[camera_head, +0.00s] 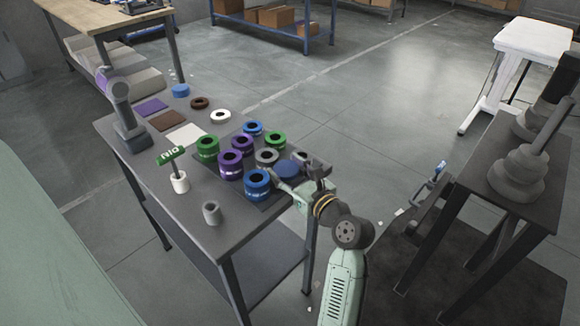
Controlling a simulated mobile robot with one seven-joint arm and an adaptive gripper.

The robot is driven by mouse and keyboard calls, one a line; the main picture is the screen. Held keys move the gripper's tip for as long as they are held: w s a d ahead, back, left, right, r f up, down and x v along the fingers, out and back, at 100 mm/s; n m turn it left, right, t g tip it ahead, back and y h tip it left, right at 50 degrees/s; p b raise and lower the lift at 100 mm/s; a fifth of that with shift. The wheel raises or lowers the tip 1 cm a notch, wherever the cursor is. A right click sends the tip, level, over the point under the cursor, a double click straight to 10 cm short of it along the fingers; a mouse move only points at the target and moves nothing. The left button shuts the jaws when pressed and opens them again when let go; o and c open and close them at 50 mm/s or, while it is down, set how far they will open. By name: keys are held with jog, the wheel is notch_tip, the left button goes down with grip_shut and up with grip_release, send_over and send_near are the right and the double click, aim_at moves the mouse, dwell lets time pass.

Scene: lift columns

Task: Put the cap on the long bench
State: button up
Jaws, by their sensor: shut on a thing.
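My gripper (303,170) is at the right edge of the dark grey table, beside the cluster of coloured ring-shaped parts. It appears shut on a round blue cap (286,169), partly hidden by the fingers. Whether the cap touches the mat below cannot be told. Another blue round piece (180,90) lies at the table's far end. Which surface is the long bench is not marked; a wooden-topped bench (95,14) stands at the upper left, and the grey table (213,238) is in the middle.
Green (207,147), purple (231,164) and blue (257,184) cylinders stand close to my gripper. A green-topped post (171,157) and a grey cylinder (212,213) stand left. A dark table (545,205) and a white stand (533,42) are at right. The floor between is mostly clear.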

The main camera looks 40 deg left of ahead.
jog(key=shift+s+r, duration=0.15)
jog(key=o, duration=0.9)
jog(key=shift+f, duration=0.2)
jog(key=shift+c, duration=0.2)
jog(key=shift+d+r, duration=0.1)
jog(key=shift+d, duration=0.05)
jog(key=b+v, duration=0.2)
jog(key=v, duration=0.9)
jog(key=shift+d, duration=0.35)
